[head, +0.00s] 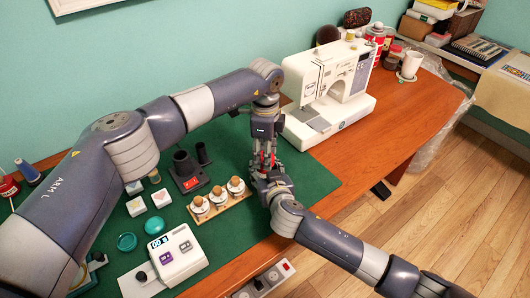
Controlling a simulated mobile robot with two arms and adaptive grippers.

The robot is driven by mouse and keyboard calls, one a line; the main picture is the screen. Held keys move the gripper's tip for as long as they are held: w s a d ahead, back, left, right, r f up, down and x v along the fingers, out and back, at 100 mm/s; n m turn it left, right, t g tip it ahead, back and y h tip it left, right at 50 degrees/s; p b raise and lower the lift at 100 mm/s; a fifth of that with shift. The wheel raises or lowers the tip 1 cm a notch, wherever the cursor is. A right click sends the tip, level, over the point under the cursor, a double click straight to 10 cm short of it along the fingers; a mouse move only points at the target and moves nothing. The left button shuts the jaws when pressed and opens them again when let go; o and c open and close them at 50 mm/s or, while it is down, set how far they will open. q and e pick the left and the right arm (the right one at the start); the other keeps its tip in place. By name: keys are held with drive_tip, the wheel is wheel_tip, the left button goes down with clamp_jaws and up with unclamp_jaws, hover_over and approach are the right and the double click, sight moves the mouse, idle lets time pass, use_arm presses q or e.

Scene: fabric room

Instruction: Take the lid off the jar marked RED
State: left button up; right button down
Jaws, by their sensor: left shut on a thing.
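My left gripper (264,150) points down over the right part of the green mat (315,178). It is shut on a small reddish thing (264,160), mostly hidden by the fingers; I cannot tell if it is a jar or a lid. My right gripper (268,177) comes up from the lower right, close below the left one. Its fingers are too small and overlapped to read. Three small jars with round, knobbed tops, a left one (198,204), a middle one (218,195) and a right one (235,186), stand on a wooden tray (222,209). Their markings are not readable.
A white sewing machine (335,90) stands behind the grippers. A black holder (188,174) is left of them.

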use_arm(q)
drive_tip(key=shift+n, duration=0.4)
use_arm(e)
drive_tip(key=shift+f, duration=0.1)
use_arm(q)
drive_tip(key=shift+r, duration=0.25)
drive_tip(key=shift+r, duration=0.85)
drive_tip(key=shift+r, duration=2.05)
use_arm(e)
drive_tip(key=c, duration=0.7)
unclamp_jaws()
drive_tip(key=shift+c, duration=0.2)
